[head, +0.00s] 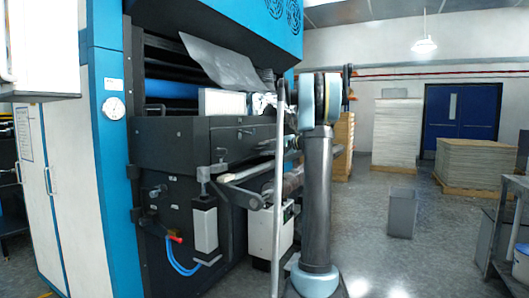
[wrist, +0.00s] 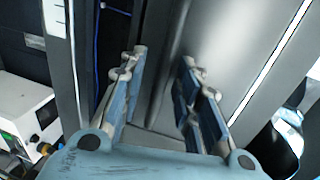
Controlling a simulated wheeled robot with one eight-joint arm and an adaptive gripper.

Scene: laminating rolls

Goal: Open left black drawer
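My gripper (wrist: 163,62) shows in the wrist view with its two blue-and-grey fingers spread apart and nothing seen held between them. Beyond the fingers is a smooth grey metal surface (wrist: 225,45) with bright long edges; I cannot tell whether the fingers touch it. In the head view my grey and light-blue arm stands upright in front of the machine's right end, and the gripper cannot be made out there. The machine has a dark front (head: 165,145). I cannot pick out a left black drawer or its handle for certain in either view.
The laminating machine carries rollers (head: 245,175), a dial gauge (head: 114,108) and blue hoses (head: 185,266). A grey bin (head: 402,213) stands on the floor at right. Stacked sheets on pallets (head: 478,165) and a blue door (head: 462,117) are behind. Floor between is open.

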